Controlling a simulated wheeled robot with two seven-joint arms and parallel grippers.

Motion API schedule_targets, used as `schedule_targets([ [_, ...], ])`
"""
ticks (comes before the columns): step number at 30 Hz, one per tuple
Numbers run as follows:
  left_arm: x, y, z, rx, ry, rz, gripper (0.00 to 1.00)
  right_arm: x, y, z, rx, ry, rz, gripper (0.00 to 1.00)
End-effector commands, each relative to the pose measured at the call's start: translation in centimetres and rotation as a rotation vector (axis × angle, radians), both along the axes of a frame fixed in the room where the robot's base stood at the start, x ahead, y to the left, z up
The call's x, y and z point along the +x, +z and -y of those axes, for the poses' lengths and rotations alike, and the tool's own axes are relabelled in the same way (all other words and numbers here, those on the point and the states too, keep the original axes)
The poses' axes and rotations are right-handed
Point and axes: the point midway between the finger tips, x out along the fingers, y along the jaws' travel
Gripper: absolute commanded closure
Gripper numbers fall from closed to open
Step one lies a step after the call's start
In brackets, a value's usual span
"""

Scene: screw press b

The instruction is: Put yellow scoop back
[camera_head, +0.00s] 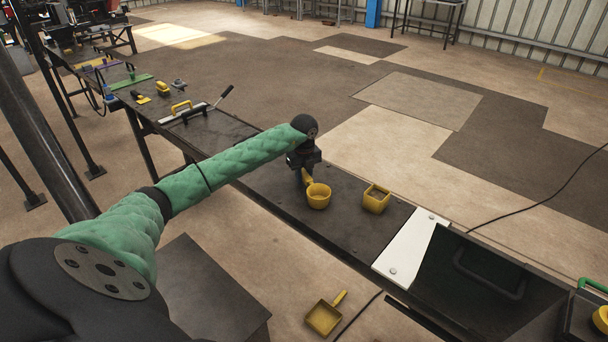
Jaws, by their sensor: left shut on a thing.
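A round yellow scoop (319,197) is above or on the dark bench top, its handle pointing up and left into my left gripper (306,176). My left gripper is shut on that handle. I cannot tell whether the scoop touches the bench. A square yellow container (376,199) stands just to the right of the scoop. A second yellow scoop (324,317), square and shallow with a handle, lies lower down near the bottom of the picture. My right gripper is not in view.
A cable crosses the floor at right.

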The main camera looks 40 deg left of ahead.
Motion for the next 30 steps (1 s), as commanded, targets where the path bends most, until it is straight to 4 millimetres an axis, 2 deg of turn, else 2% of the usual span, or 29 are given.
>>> schedule_targets([
  [9,0.0,-0.3,0.0,0.000,0.000,0.000,0.99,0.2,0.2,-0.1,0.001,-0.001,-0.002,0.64],
  [10,0.0,-0.2,0.0,0.000,0.000,0.000,0.71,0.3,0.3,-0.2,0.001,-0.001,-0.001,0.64],
  [13,0.0,-0.2,0.0,0.000,0.000,0.000,0.53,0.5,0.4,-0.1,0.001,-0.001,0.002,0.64],
  [25,0.0,0.1,0.0,0.000,0.000,0.000,0.53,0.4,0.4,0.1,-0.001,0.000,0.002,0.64],
  [29,0.0,0.5,0.0,0.000,-0.001,0.001,0.53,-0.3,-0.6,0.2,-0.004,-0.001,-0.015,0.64],
  [30,0.0,0.8,0.0,0.000,-0.001,0.001,0.53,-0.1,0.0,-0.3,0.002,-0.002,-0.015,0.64],
])
